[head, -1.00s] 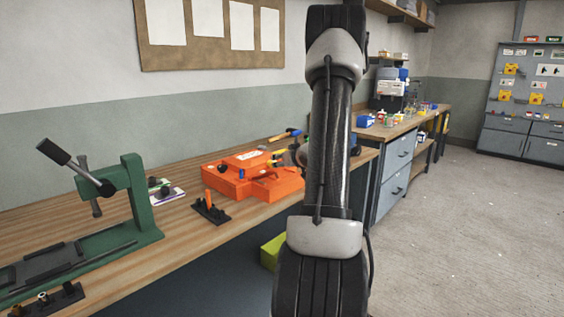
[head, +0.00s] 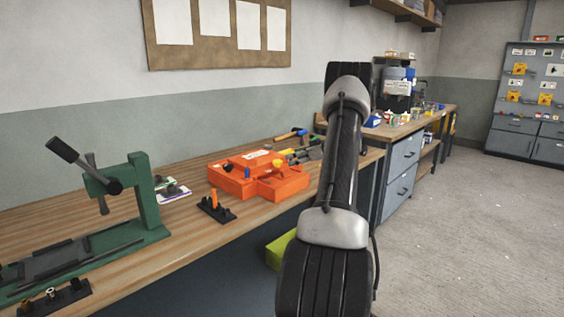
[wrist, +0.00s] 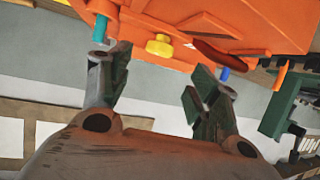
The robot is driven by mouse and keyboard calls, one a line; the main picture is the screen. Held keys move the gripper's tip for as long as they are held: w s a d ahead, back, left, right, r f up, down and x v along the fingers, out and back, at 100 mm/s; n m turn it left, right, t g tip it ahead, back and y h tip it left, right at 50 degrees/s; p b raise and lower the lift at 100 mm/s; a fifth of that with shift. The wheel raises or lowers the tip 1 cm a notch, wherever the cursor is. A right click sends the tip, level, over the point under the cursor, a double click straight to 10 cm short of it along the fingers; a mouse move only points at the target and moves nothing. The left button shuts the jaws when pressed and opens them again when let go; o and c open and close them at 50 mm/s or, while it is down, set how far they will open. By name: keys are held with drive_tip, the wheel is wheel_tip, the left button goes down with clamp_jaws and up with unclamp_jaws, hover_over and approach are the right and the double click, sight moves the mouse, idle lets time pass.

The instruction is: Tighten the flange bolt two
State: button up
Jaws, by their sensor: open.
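The orange mould (head: 232,186) lies on the wooden bench. A yellow knob (head: 278,163) and a blue bolt (head: 247,173) stand on it. In the wrist view the mould (wrist: 190,15) fills the top, with the yellow knob (wrist: 159,46), a teal bolt (wrist: 101,27) at left and the blue bolt (wrist: 224,73) at right. I cannot tell which bolt is number two. My gripper (wrist: 157,76) is open, its fingers spread below the knob in the picture, with nothing between them. The left finger overlaps the area under the teal bolt; contact is unclear.
A black stand (head: 221,212) with an orange-handled tool is in front of the mould. A green press (head: 143,197) stands at left. A hammer (head: 288,134) lies behind the mould. Grey drawers (head: 401,170) and a tool cabinet (head: 530,100) are at right. The floor at right is open.

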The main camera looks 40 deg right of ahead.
sight(281, 161)
drive_tip(key=x, duration=0.7)
drive_tip(key=shift+w+f, duration=0.15)
drive_tip(key=shift+w, duration=0.15)
drive_tip(key=c, duration=1)
